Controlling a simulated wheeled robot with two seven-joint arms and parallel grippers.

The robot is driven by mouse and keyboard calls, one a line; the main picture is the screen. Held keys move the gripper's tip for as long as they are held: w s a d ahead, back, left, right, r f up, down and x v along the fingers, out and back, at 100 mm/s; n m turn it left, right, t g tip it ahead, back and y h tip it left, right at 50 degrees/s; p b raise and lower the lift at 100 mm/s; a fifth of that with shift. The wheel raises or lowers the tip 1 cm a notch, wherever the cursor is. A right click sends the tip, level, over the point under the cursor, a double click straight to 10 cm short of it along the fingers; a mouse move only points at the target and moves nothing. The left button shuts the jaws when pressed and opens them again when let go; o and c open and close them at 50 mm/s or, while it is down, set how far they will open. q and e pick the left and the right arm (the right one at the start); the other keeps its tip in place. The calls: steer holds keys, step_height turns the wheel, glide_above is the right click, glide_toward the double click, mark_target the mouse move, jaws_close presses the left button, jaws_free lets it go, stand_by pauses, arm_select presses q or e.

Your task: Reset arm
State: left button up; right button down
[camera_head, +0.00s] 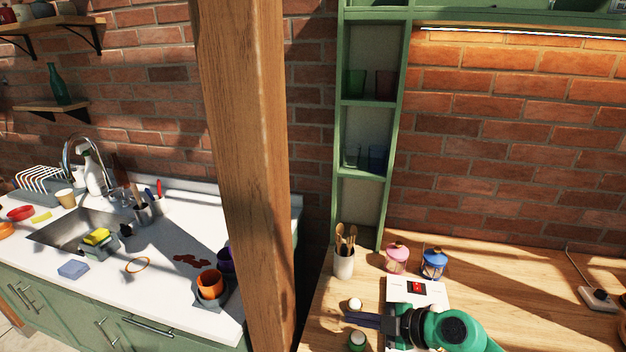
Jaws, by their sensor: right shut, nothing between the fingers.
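My right arm comes in from the bottom right, green and black, over the wooden table. My right gripper (351,318) points left with its dark fingers shut and nothing between them. It is above the wooden tabletop (500,262), between a small white round object (355,304) and a small green-and-white object (357,341). A flat white device with a red panel (417,288) lies behind my wrist, and the arm hides part of it. My left gripper is not in view.
A utensil cup (344,265), a pink jar (396,259) and a blue jar (433,264) stand behind the gripper. A power strip (598,298) lies at the right. A thick wooden post (245,150) separates this table from the sink counter (180,290).

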steer(key=w+d+r+m+t+h, duration=0.15)
steer(key=w+r+m+t, duration=0.25)
steer(key=r+m+t, duration=0.55)
steer(key=s+d+f+m+g+h, duration=0.1)
steer(key=s+d+f+m+h, duration=0.1)
steer(key=d+m+h, duration=0.4)
steer(key=s+d+f+m+g+h, duration=0.1)
steer(key=s+d+f+m+h, duration=0.15)
steer(key=d+h, duration=0.4)
steer(key=s+f+g+y, duration=0.5)
steer(key=s+f+g, duration=0.7)
steer(key=s, duration=0.6)
steer(key=s+f+b, duration=0.3)
steer(key=f+b, duration=0.1)
steer(key=f, duration=2.6)
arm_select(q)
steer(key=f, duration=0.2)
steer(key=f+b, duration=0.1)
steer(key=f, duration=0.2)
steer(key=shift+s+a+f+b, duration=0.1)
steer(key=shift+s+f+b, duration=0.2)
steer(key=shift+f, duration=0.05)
arm_select(e)
steer(key=s+d+f+g, duration=0.1)
steer(key=s+d+f, duration=0.1)
steer(key=s+f, duration=1.2)
steer(key=shift+s+d+f+h, duration=0.2)
steer(key=shift+s+h, duration=0.2)
steer(key=shift+s, duration=0.35)
